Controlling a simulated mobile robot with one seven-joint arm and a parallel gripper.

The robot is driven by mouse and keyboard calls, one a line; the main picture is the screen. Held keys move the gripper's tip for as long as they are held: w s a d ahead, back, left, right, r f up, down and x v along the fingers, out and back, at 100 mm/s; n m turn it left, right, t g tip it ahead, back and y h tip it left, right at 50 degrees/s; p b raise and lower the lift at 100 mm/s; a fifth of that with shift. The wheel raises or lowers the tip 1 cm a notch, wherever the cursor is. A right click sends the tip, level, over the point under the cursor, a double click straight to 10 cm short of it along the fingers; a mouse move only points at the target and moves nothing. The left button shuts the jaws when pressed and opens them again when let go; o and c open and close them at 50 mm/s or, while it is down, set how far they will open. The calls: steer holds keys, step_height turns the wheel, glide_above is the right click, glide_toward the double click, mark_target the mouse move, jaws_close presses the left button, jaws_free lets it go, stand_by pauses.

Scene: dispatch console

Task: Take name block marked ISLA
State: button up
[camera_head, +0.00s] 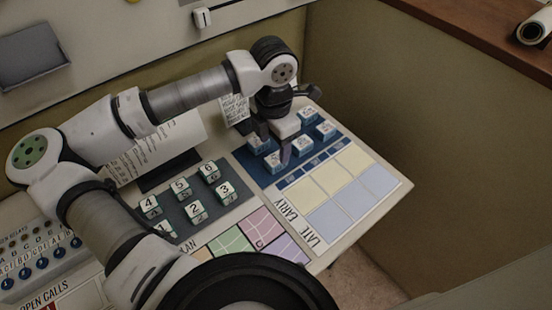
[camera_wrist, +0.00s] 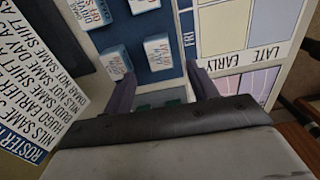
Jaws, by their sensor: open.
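The name blocks are small white-topped blocks with blue sides. They stand on the dark blue panel (camera_head: 243,156) at the board's back right. One front block (camera_head: 273,161) is beside my gripper's fingers and another block (camera_head: 325,130) is at the right. My gripper (camera_head: 274,145) points down among them with its fingers apart and nothing visibly held. In the wrist view my open fingers (camera_wrist: 162,88) lie below two blocks, a left one (camera_wrist: 115,62) and a right one (camera_wrist: 158,51). The lettering is too small and rotated to read, so I cannot tell which is ISLA.
Numbered blocks (camera_head: 196,211) stand on a grey panel left of the name blocks. The EARLY and LATE grid (camera_head: 335,177) is free of blocks. A rules card (camera_wrist: 38,92) stands left in the wrist view. A wall (camera_head: 350,85) rises behind the board.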

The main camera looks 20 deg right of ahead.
mark_target(276, 159)
steer(key=f, duration=0.1)
steer(key=f+p, duration=0.1)
steer(key=f, duration=0.1)
steer(key=f+p, duration=0.1)
steer(key=f, duration=0.1)
steer(key=shift+w+d, duration=0.1)
steer(key=shift+d, duration=0.15)
steer(key=shift+c, duration=0.5)
steer(key=c, duration=1)
